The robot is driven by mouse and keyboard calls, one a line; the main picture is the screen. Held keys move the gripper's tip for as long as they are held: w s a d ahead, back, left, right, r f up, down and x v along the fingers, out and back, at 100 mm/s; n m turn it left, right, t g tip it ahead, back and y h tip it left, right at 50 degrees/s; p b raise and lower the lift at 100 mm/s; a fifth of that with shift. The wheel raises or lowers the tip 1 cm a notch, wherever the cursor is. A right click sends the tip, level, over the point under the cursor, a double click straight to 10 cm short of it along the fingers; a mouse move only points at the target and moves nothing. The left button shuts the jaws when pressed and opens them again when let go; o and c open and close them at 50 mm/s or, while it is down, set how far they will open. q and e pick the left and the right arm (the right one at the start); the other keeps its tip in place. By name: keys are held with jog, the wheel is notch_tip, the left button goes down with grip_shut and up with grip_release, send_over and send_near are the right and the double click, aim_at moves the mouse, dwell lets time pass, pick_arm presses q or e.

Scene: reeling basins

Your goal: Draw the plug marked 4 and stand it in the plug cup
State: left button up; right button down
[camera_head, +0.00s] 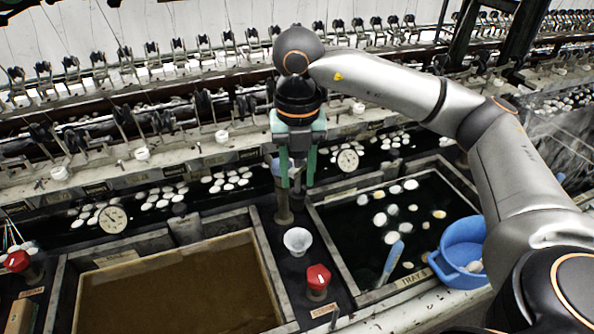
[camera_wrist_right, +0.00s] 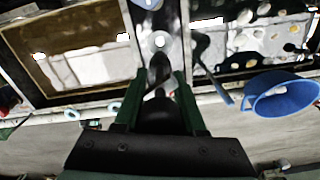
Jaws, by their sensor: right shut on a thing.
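My right gripper (camera_head: 297,182) hangs over the back end of the divider between the two basins. Its green fingers are shut on a dark plug (camera_wrist_right: 160,75), which shows between them in the right wrist view. Its number cannot be read, and the fingers hide much of it in the head view. A white, funnel-shaped cup (camera_head: 298,240) stands on the divider, in front of and below the gripper, apart from it. A grey-brown cylinder (camera_head: 283,211) stands just below the fingertips; I cannot tell whether they touch. My left gripper is out of view.
A brown-water basin (camera_head: 180,290) lies left and a dark basin with white cocoons (camera_head: 390,215) right. A red knob (camera_head: 318,278) stands in front of the cup. A blue bowl (camera_head: 462,243) and a blue-handled tool (camera_head: 392,262) are at the right. Reeling machinery lines the back.

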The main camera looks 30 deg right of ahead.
aim_at(298, 209)
jog(key=shift+s+f+b, duration=0.1)
jog(key=shift+f+b, duration=0.25)
jog(key=shift+f, duration=0.15)
notch_tip(298, 209, down, 8)
jog(key=b, duration=0.6)
jog(key=shift+r, duration=0.1)
jog(key=shift+f, duration=0.35)
jog(key=shift+f+b, duration=0.2)
jog(key=shift+b, duration=0.2)
jog(key=shift+f, duration=0.1)
jog(key=shift+f+b, duration=0.25)
jog(key=shift+b, duration=0.1)
